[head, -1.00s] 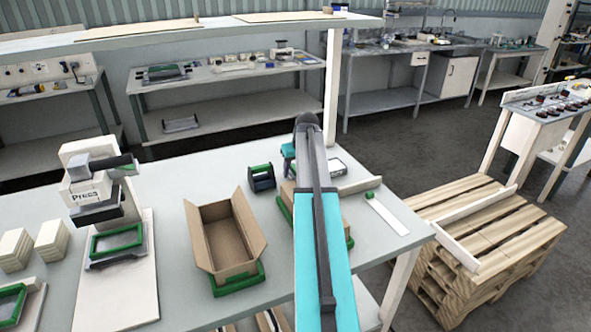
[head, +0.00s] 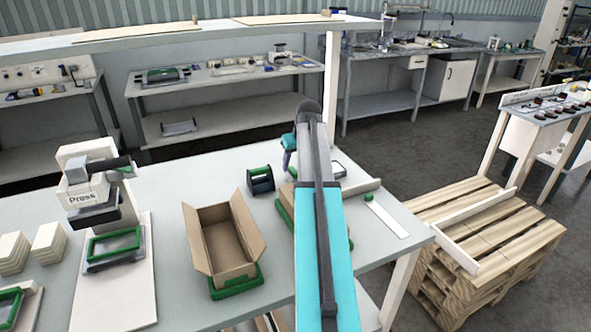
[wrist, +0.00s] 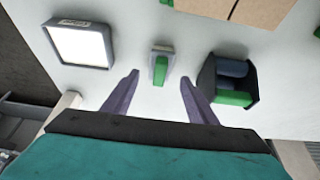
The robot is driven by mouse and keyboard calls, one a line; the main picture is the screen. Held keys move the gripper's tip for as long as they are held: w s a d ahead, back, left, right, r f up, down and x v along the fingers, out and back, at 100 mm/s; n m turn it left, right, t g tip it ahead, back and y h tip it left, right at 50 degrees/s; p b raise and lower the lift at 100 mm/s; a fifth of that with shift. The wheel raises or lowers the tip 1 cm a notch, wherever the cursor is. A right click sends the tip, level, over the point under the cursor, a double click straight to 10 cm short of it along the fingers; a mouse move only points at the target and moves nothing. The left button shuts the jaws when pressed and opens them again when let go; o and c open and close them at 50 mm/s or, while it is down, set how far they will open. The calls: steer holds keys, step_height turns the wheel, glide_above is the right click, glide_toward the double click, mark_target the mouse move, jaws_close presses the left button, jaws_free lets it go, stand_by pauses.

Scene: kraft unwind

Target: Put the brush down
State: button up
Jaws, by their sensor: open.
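A small block with a grey body and a green top, which looks like the brush (wrist: 161,68), is on the pale tabletop in the wrist view. My gripper (wrist: 159,79) is open, with one dark finger to each side of the brush and a visible gap on both sides. The fingers appear clear of it; the height between them is hard to tell. In the head view my gripper (head: 287,160) is over the far part of the table, partly behind my arm. The brush is not seen there, likely hidden by my arm.
A dark holder with green trim (wrist: 232,82) stands right of the brush in the wrist view, and a white-topped pad (wrist: 80,46) lies left. In the head view an open carton (head: 203,238), a press (head: 92,190) and a pallet (head: 490,225) are around.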

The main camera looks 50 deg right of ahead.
steer(key=v, duration=0.6)
steer(key=shift+r+b, duration=0.3)
steer(key=shift+s+r, duration=0.1)
steer(key=shift+s, duration=0.05)
stand_by(0.5)
